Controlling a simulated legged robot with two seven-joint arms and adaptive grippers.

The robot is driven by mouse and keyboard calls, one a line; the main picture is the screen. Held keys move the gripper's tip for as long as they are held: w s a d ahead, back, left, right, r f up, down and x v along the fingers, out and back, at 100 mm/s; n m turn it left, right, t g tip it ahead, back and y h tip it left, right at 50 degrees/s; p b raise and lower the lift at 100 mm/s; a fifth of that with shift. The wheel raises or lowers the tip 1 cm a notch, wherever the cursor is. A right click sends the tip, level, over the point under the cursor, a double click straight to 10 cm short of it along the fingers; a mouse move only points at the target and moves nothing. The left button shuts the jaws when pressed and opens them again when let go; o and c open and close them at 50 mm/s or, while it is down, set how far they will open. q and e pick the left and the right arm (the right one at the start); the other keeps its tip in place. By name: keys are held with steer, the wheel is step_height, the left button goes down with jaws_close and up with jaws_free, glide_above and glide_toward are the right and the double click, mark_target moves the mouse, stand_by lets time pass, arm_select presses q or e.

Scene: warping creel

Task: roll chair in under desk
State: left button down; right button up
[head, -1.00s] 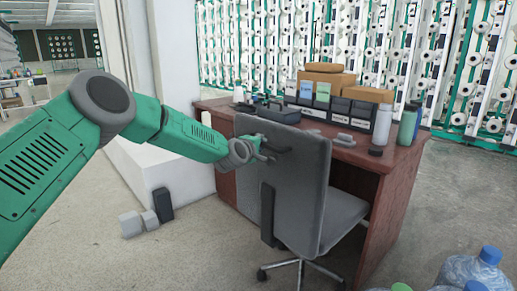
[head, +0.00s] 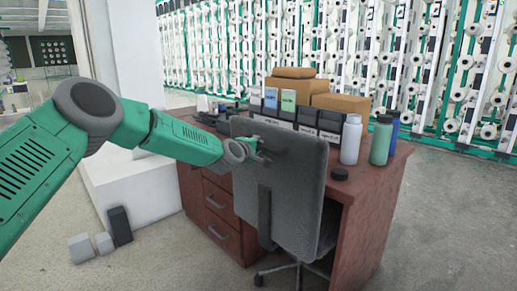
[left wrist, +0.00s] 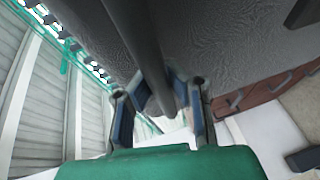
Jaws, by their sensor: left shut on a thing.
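The grey office chair (head: 285,195) stands with its backrest toward me at the brown desk (head: 362,240). The backrest rises in front of the desk's edge and hides most of the seat, so I cannot tell how far the seat is in under the top. Its wheeled base shows low down. My left gripper (head: 261,152) is at the upper back of the chair, shut on a dark bar there. The left wrist view shows this bar (left wrist: 146,40) between the fingers (left wrist: 160,98), close against the grey backrest (left wrist: 220,45). My right gripper is out of view.
Drawers (head: 219,198) are left of the chair. Bottles (head: 381,140), boxes (head: 341,103) and a dark organizer (head: 303,122) stand on the desk. A white pillar (head: 121,60) on a plinth and small blocks (head: 104,243) are at left. The floor at right is clear.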

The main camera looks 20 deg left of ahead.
arm_select(q)
steer(key=shift+w+d+f, duration=0.2)
steer(key=shift+d+f, duration=0.1)
steer(key=shift+d, duration=0.15)
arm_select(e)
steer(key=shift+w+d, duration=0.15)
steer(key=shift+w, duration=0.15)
arm_select(q)
steer(key=c, duration=1.5)
jaws_free()
steer(key=shift+w, duration=0.2)
steer(key=shift+r, duration=0.2)
steer(key=shift+s+a+r, duration=0.1)
steer(key=shift+s+a, duration=0.05)
steer(key=shift+s, duration=0.5)
steer(key=s, duration=0.3)
steer(key=s+r, duration=0.1)
steer(key=s, duration=0.6)
steer(key=shift+s+r, duration=0.25)
steer(key=shift+r, duration=0.15)
